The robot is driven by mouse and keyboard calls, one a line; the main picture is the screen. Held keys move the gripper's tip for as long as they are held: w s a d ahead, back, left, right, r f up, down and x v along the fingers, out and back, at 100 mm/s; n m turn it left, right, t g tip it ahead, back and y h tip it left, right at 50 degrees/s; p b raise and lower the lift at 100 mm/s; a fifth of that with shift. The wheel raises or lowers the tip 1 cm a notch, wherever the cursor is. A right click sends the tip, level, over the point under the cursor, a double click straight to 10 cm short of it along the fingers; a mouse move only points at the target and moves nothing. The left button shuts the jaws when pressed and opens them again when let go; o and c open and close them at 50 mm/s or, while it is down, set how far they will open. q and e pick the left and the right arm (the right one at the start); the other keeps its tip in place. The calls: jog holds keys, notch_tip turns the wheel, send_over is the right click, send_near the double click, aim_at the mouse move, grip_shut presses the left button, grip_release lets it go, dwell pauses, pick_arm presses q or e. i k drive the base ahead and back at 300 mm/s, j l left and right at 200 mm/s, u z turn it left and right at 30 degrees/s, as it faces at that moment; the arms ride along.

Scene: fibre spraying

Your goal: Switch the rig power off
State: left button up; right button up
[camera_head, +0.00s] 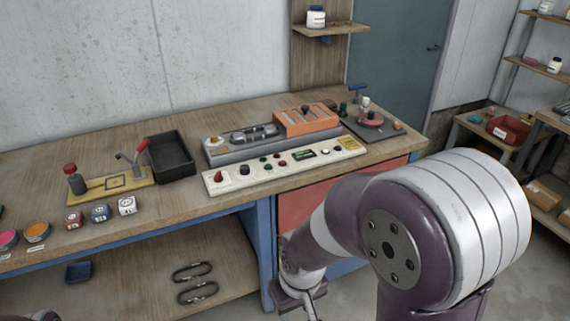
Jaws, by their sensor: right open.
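The rig's white control panel (326,165) lies along the front of the workbench. A red switch knob (218,176) sits at its left end, with black, green and red controls and a small dark display to the right. I cannot read the panel's labels or tell the power state. Behind it stands the grey rig (217,153) with an orange block (307,121) at its right. My right gripper (309,301) is low at the bottom of the view, in front of the bench and below the panel, apart from it. It is open and partly cut off. My left gripper does not show.
A black tray (170,158) and a yellow board (112,184) with a red-handled lever stand left of the panel. My right arm covers the right foreground. A lower shelf (150,279) lies beneath the bench.

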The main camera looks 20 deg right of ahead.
aim_at(218, 177)
jog(key=i+l+z, duration=0.2)
jog(key=i+z, duration=0.15)
jog(key=i, duration=0.2)
jog(key=i+z, duration=0.35)
jog(key=i, duration=0.2)
jog(key=i+z, duration=0.35)
jog(key=i, duration=0.2)
